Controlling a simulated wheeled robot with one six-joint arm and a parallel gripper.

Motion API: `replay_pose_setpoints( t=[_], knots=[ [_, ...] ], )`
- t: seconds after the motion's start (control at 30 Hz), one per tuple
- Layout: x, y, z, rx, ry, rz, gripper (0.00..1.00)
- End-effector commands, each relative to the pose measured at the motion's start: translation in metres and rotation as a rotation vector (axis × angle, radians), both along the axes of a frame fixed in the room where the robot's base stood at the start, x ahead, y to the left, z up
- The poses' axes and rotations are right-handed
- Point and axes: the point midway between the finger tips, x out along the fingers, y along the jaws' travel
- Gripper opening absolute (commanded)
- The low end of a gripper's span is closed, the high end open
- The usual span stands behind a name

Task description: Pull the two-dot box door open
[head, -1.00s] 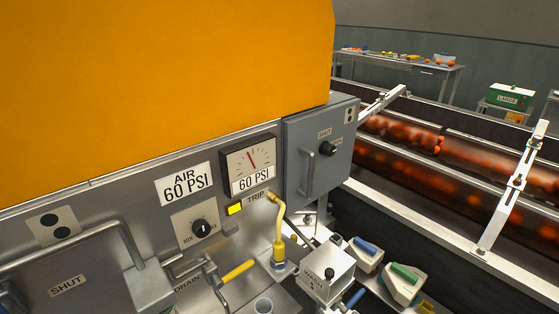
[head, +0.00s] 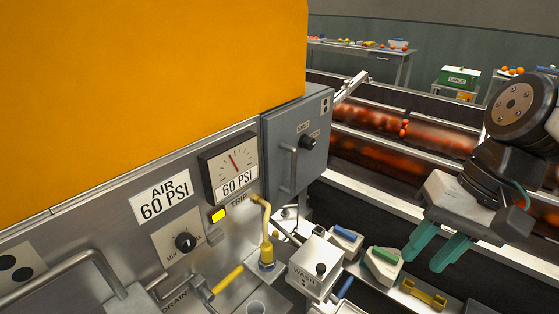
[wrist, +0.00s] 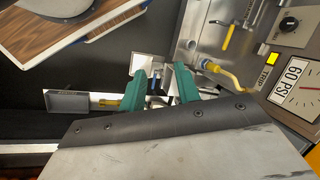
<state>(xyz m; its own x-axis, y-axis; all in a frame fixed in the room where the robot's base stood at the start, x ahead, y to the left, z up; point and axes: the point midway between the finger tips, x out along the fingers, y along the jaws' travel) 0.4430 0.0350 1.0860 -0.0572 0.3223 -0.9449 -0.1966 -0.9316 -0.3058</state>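The grey box (head: 284,160) is fixed at the right end of the machine panel. Its front door (head: 308,155) looks shut and has a vertical bar handle (head: 288,168) on the left side. A black knob (head: 307,142) sits right of the handle, and a small two-dot plate (head: 325,106) is at the top right corner. My gripper (head: 422,263) is right of the box and apart from it, green fingers pointing down. In the wrist view my gripper (wrist: 160,78) is open, with a gap between the fingers. The door is not clear in that view.
A yellow lever (head: 266,244) and a WASH box (head: 315,262) stand below the door. Green-topped (head: 383,256) and blue-topped (head: 346,236) items lie on the ledge. Rollers with fruit run behind. A larger two-dot plate (head: 15,268) is on the left panel.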

Motion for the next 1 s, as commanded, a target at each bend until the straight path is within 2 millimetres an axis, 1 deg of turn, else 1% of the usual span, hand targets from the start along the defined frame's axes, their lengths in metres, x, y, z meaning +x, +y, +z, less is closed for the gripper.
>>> replay_pose_setpoints(
  t=[0.03,0.1,0.17,0.2,0.27,0.3,0.37,0.4,0.47,0.5,0.6,0.7,0.8,0.9,1.0],
  knots=[
    [0.011,0.019,-0.004,0.096,0.079,-0.057,0.32],
    [0.027,0.046,-0.004,0.236,0.179,-0.151,0.32],
    [0.044,0.067,-0.004,0.351,0.264,-0.237,0.32],
    [0.056,0.079,-0.003,0.427,0.321,-0.295,0.32],
    [0.078,0.096,-0.002,0.536,0.407,-0.390,0.32],
    [0.094,0.106,-0.002,0.608,0.462,-0.455,0.32],
    [0.119,0.118,-0.004,0.712,0.545,-0.556,0.32],
    [0.137,0.124,-0.006,0.780,0.598,-0.627,0.32],
    [0.165,0.130,-0.011,0.876,0.673,-0.734,0.32],
    [0.183,0.132,-0.016,0.938,0.719,-0.804,0.32],
    [0.225,0.132,-0.030,1.070,0.811,-0.966,0.32],
    [0.257,0.127,-0.046,1.171,0.873,-1.098,0.32],
    [0.278,0.121,-0.059,1.238,0.909,-1.186,0.32],
    [0.289,0.118,-0.066,1.273,0.925,-1.234,0.32],
    [0.295,0.124,-0.068,1.283,0.931,-1.247,0.32]
  ],
)
